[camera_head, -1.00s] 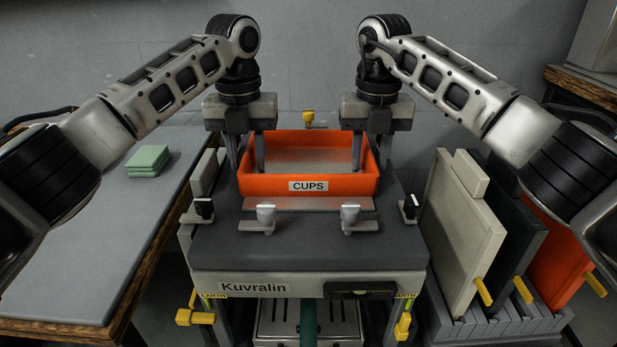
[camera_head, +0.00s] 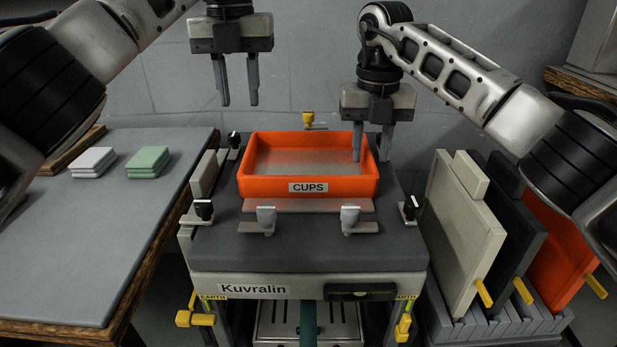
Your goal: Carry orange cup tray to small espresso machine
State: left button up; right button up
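The orange cup tray (camera_head: 270,188), labelled CUPS, sits level on the dark top of the machine labelled Kuvralin (camera_head: 235,262). The tray looks empty. My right gripper (camera_head: 371,155) is at the tray's right wall, one finger inside and the other outside. Its fingers stand apart with the wall between them, and it looks open. My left gripper (camera_head: 238,100) is open and empty, raised well above and to the left of the tray. Whether the Kuvralin machine is the small espresso machine, I cannot tell.
Black and grey clamps (camera_head: 266,217) stand around the tray. White pads (camera_head: 94,162) and green pads (camera_head: 148,161) lie on the left counter (camera_head: 90,240), otherwise clear. A rack of upright panels (camera_head: 460,235) stands at the right. A yellow-topped fitting (camera_head: 308,119) is behind the tray.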

notch_tip(320, 180, up, 10)
dwell(0.3)
